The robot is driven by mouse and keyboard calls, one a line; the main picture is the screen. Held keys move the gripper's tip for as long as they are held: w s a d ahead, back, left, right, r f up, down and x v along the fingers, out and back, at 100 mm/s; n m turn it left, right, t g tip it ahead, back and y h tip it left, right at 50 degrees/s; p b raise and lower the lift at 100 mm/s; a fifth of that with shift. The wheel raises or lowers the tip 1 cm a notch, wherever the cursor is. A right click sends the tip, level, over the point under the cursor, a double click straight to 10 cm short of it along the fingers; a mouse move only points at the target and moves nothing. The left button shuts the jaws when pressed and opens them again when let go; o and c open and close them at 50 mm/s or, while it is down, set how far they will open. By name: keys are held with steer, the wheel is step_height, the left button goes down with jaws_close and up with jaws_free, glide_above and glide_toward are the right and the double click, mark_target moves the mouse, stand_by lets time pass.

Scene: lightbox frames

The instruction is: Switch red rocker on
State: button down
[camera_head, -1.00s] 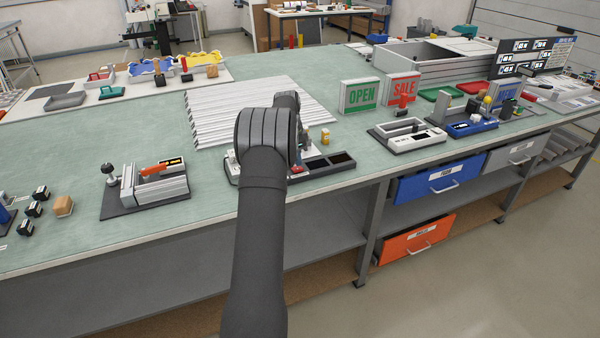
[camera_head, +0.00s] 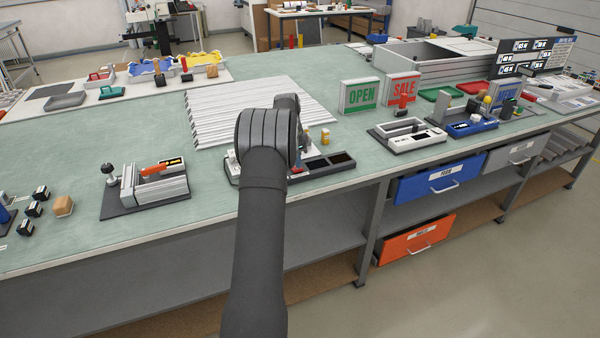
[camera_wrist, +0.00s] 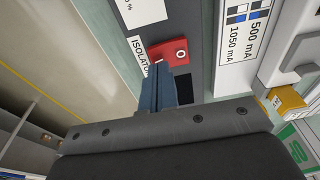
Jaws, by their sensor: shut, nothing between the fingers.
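The red rocker (camera_wrist: 168,50) shows in the wrist view on a dark grey panel, beside a white label reading "ISOLATO…". A white "O" is visible on its right part; the rest is partly covered by my fingertips. My gripper (camera_wrist: 158,72) is shut and empty, its blue-grey fingertips at the rocker's lower edge. I cannot tell whether they touch it. In the head view my arm hides the rocker and most of my gripper; part of the dark device (camera_head: 318,171) shows to the right of the arm.
A white panel marked "500 mA" and "1050 mA" (camera_wrist: 240,28) lies right of the rocker. A small yellow block (camera_wrist: 285,101) stands beyond it, also visible in the head view (camera_head: 325,136). A ribbed white sheet (camera_head: 215,115) lies behind my arm.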

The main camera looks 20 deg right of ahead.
steer(key=shift+f, duration=0.5)
steer(key=shift+r, duration=3.55)
step_height(320, 180, down, 7)
steer(key=shift+f, duration=0.1)
steer(key=shift+r, duration=0.2)
